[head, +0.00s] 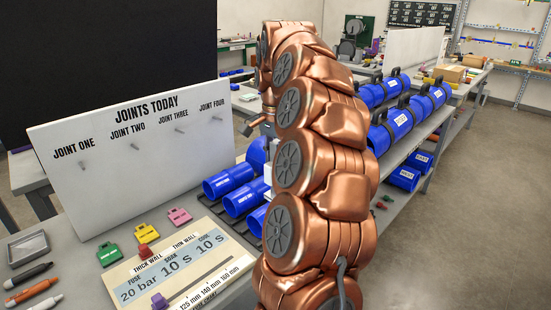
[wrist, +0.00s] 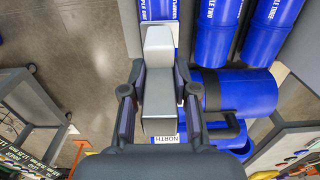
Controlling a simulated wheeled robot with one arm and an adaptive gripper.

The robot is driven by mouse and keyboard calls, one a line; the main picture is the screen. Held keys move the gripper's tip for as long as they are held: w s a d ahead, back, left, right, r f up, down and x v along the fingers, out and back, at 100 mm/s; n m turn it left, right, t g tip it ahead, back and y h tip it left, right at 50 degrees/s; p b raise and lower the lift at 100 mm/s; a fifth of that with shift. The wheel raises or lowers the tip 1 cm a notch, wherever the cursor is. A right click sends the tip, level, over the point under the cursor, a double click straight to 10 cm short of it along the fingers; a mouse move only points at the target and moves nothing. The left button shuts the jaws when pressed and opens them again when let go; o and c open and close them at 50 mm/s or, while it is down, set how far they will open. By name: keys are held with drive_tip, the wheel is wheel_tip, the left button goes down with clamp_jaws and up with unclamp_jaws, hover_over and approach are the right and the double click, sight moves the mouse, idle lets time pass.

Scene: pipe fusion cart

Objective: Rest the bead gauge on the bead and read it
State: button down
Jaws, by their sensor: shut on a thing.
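In the wrist view my gripper (wrist: 160,76) is shut on a grey and white stepped block, which looks like the bead gauge (wrist: 158,92). The gauge is between the two dark fingers and is over blue pipe. A white label reading NORTH (wrist: 165,138) shows just below the gauge's near end. A wide blue pipe piece (wrist: 245,92) lies to the right of the fingers. I cannot make out a bead, or tell whether the gauge touches anything.
Blue sample pipes (wrist: 216,35) lie along the top of the wrist view. In the head view, a white JOINTS TODAY board (head: 140,160), a settings card (head: 180,275), coloured tags (head: 147,233) and markers (head: 30,292) are left of my arm. Open floor (head: 465,200) is at right.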

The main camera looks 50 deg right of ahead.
sight(276, 142)
drive_tip(key=shift+f+b, duration=0.75)
drive_tip(key=shift+b, duration=0.15)
idle(3.4)
drive_tip(key=shift+r, duration=0.1)
idle(0.5)
drive_tip(key=shift+r+p, duration=1.4)
drive_tip(key=shift+r, duration=2.15)
